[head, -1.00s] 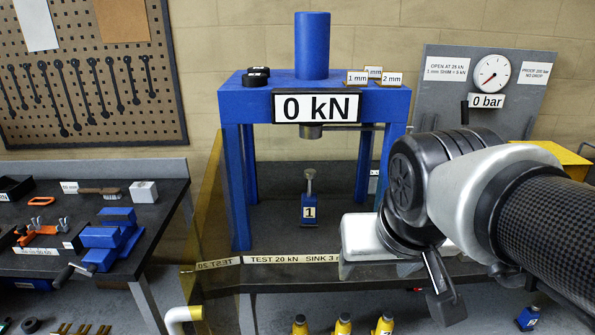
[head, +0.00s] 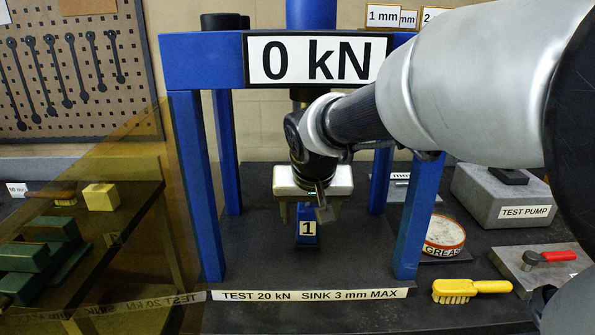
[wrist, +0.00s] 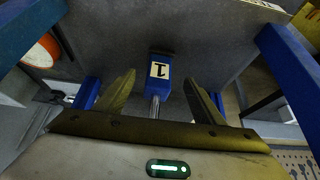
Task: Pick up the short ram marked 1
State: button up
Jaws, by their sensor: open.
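The short ram marked 1 (head: 307,226) stands upright on the dark bed of the blue press. It is a blue block with a white label and, in the wrist view, a silver rod (wrist: 155,105). In the head view my gripper (head: 318,205) is inside the press frame and hides the ram's upper part. In the wrist view my gripper (wrist: 155,88) is open, with one finger on each side of the ram. The fingers look apart from it, and the rod lies between them. I cannot tell if anything touches.
The press's blue posts (head: 197,185) stand on both sides of my arm, under the 0 kN sign (head: 316,60). A yellow brush (head: 470,290), a grease tin (head: 445,234) and the test pump (head: 505,195) are at the right. A tinted yellow screen (head: 150,210) is at the left.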

aim_at(308, 208)
jog(key=shift+w, duration=0.55)
jog(key=w, duration=0.2)
jog(key=shift+w, duration=0.3)
jog(key=shift+b+x, duration=0.3)
jog(key=shift+x, duration=1.25)
jog(key=shift+c, duration=0.3)
grip_shut()
jog(key=shift+r, duration=0.15)
